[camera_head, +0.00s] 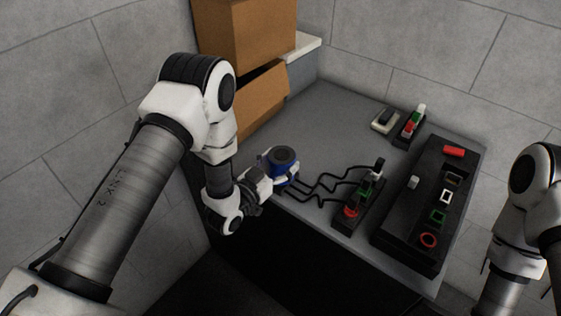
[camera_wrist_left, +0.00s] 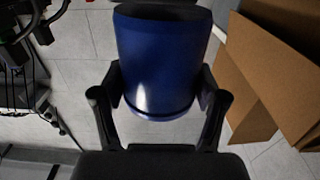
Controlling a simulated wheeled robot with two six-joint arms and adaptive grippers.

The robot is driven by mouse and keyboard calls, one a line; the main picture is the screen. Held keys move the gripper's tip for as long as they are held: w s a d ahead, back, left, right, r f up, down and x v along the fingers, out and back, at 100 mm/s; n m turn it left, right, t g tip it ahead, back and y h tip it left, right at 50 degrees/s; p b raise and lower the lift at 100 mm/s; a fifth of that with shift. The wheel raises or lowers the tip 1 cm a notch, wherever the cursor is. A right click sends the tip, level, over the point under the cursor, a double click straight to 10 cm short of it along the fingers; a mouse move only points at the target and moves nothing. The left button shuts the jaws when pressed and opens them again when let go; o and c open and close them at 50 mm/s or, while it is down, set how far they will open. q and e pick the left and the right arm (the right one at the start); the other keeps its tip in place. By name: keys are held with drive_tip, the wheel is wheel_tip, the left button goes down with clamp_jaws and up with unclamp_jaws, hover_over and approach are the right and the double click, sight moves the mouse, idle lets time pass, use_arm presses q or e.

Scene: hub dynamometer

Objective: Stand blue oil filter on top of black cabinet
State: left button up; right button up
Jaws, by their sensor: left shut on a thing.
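The blue oil filter (camera_head: 284,178) is in my left gripper (camera_head: 272,181), its dark round end facing up. It looks roughly upright, by the near left edge of the grey top of the black cabinet (camera_head: 330,115). I cannot tell whether its base touches the top. In the left wrist view the filter (camera_wrist_left: 160,60) fills the space between the two black fingers of the left gripper (camera_wrist_left: 160,92), which are shut on its sides. The cabinet's black front (camera_head: 300,260) drops below. My right arm shows at the right edge; its gripper is out of view.
Black cables (camera_head: 320,182) lie just right of the filter, leading to a small black switch box (camera_head: 358,205). A long black control panel (camera_head: 428,205) and smaller switch boxes (camera_head: 409,126) stand farther right. Cardboard boxes (camera_head: 245,35) are stacked at the back left. The middle of the top is clear.

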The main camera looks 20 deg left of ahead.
use_arm(q)
drive_tip(key=shift+s+f, duration=0.1)
drive_tip(key=shift+f, duration=0.15)
drive_tip(key=shift+s+d+r, duration=0.15)
drive_tip(key=shift+s+d, duration=0.05)
drive_tip(key=shift+w+f+b, duration=0.1)
drive_tip(key=shift+f+b, duration=0.2)
drive_tip(key=shift+f, duration=0.05)
drive_tip(key=o, duration=1.6)
drive_tip(key=shift+c, duration=0.2)
drive_tip(key=shift+r, duration=0.1)
